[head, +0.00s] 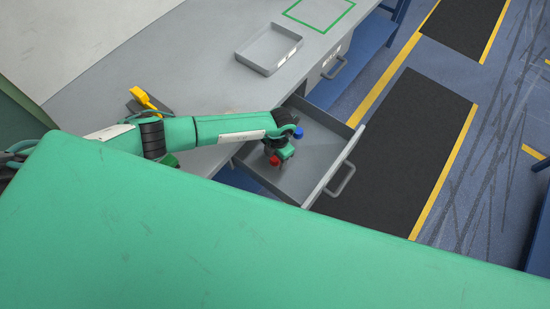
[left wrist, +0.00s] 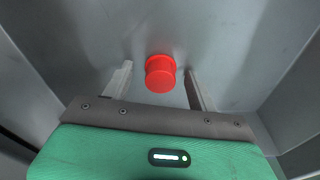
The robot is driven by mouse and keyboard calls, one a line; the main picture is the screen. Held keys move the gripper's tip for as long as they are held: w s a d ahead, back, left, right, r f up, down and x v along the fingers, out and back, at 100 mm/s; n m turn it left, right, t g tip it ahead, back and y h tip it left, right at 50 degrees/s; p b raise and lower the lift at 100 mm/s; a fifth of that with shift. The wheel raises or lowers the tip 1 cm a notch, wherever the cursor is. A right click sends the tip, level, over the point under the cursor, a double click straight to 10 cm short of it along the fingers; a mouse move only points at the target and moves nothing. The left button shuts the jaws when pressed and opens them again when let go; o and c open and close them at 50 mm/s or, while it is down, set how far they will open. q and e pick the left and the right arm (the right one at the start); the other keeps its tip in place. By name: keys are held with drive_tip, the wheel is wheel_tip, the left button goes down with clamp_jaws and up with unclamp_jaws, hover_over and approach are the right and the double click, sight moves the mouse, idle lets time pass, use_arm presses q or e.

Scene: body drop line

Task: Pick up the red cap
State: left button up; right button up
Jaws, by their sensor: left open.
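The red cap (head: 275,160) lies in the open grey drawer (head: 322,152), partly hidden by my left gripper in the head view. In the left wrist view, the red cap (left wrist: 160,73) is a short round piece on the drawer floor, just beyond and between the fingertips. My left gripper (left wrist: 158,80) is open, with one finger on each side of the cap and no visible contact. In the head view my left gripper (head: 279,157) reaches down into the drawer. My right gripper is not in view.
The drawer walls (left wrist: 285,60) rise close on both sides. On the bench stand a grey tray (head: 247,53) and a yellow object (head: 146,98). The drawer's right part is clear.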

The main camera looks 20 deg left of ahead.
use_arm(q)
drive_tip(key=c, duration=1.1)
drive_tip(key=shift+o, duration=0.2)
drive_tip(key=shift+r, duration=0.1)
